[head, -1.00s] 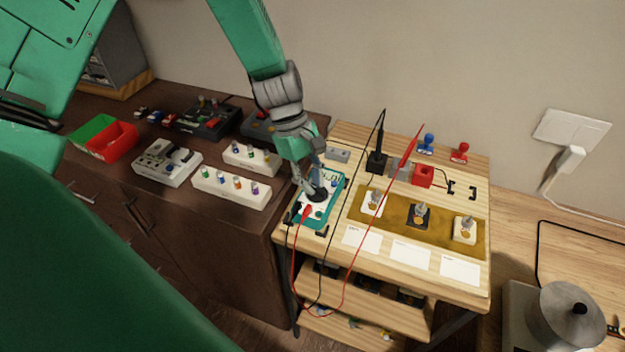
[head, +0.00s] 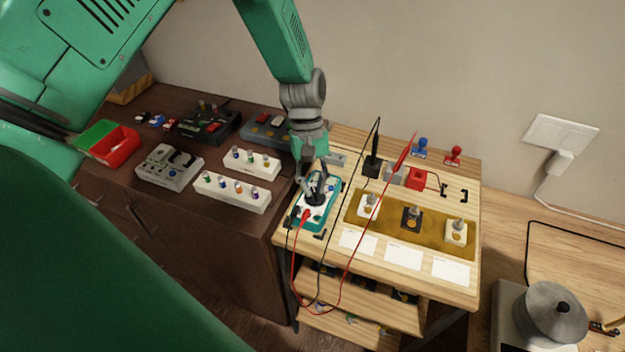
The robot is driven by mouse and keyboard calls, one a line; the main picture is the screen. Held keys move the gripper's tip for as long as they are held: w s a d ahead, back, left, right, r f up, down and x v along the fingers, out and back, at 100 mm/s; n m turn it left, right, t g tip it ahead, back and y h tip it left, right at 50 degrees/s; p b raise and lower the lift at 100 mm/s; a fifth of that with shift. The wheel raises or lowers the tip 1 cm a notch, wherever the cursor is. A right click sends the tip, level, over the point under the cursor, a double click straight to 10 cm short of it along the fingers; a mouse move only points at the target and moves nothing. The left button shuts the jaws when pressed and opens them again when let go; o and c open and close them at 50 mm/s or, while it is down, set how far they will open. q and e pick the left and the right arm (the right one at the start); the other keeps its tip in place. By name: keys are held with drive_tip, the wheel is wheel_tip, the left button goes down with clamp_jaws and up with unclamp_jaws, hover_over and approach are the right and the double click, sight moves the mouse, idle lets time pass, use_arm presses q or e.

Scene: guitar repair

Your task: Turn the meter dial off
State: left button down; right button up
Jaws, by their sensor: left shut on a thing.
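The meter (head: 326,212) is a teal and white multimeter lying on the left side of the light wooden workbench (head: 385,281). Its black round dial (head: 316,199) is at the middle of its face. My left gripper (head: 316,192) reaches down from above and is shut on the dial. The gripper covers much of the meter's display and part of the dial, so the dial's setting cannot be read. A red plug (head: 305,215) and a black lead are at the meter's lower end. My right gripper is not in view.
A brown mat (head: 386,224) with several knobs lies to the right. Pedals and white knob boxes (head: 232,192) fill the dark cabinet at left.

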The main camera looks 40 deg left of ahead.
use_arm(q)
drive_tip(key=m, duration=0.2)
drive_tip(key=m+g+y, duration=0.1)
drive_tip(key=shift+w+d+m+p, duration=0.2)
drive_tip(key=shift+m+p, duration=0.2)
drive_tip(key=shift+d+m+y, duration=0.2)
drive_tip(key=shift+m+y, duration=0.5)
drive_tip(key=shift+m, duration=1)
drive_tip(key=c, duration=1.6)
unclamp_jaws()
